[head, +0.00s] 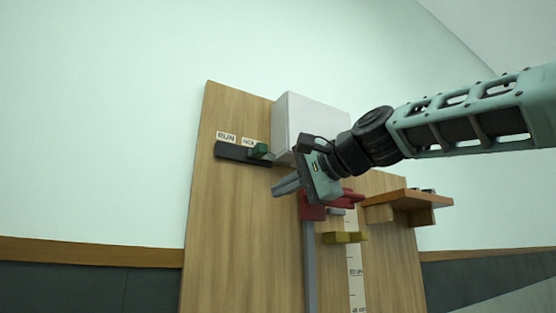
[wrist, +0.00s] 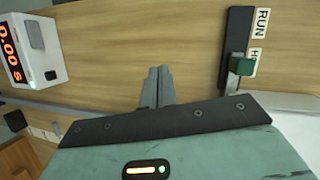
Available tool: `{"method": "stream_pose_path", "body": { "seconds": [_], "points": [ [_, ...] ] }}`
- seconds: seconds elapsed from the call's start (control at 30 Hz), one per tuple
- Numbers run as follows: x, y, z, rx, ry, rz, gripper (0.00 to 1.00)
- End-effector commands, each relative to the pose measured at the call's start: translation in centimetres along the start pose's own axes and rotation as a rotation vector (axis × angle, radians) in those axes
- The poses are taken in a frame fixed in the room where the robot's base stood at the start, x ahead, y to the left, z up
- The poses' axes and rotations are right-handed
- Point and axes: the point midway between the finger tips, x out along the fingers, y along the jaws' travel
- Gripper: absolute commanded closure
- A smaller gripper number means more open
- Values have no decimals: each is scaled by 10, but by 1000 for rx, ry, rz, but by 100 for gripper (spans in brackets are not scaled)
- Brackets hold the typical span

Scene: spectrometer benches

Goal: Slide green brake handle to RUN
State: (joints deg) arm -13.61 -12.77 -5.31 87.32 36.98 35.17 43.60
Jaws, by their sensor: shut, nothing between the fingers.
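The green brake handle (head: 259,151) sits on a dark horizontal track (head: 232,153) on the wooden board, toward the right end under the partly hidden label starting "HO". The RUN label (head: 226,137) is above the track's left end. The wrist view shows the green handle (wrist: 244,66) beside the "H" label, with the RUN label (wrist: 263,22) farther up along the track (wrist: 238,30). My gripper (head: 275,188) is shut and empty, below and slightly right of the handle in the head view. Its fingertips (wrist: 160,70) are apart from the handle in the wrist view.
A white box (head: 312,118) stands out from the board right of the handle. A red part (head: 313,212), a yellow block (head: 344,237) and a wooden shelf (head: 405,199) are lower right. A timer (wrist: 30,45) reads 0.00 s. Bare board lies left of my gripper.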

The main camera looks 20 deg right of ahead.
Motion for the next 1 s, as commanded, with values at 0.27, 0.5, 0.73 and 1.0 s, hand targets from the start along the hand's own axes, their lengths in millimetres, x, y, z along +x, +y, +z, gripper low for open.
{"method": "stream_pose_path", "body": {
  "seconds": [0.27, 0.5, 0.73, 1.0],
  "points": [
    [-62, -84, -46, 148, 89, -197, 100],
    [-69, -90, -50, 163, 95, -217, 100],
    [-66, -91, -50, 162, 94, -215, 100],
    [-30, -101, -54, 162, 92, -211, 100]
  ]
}}
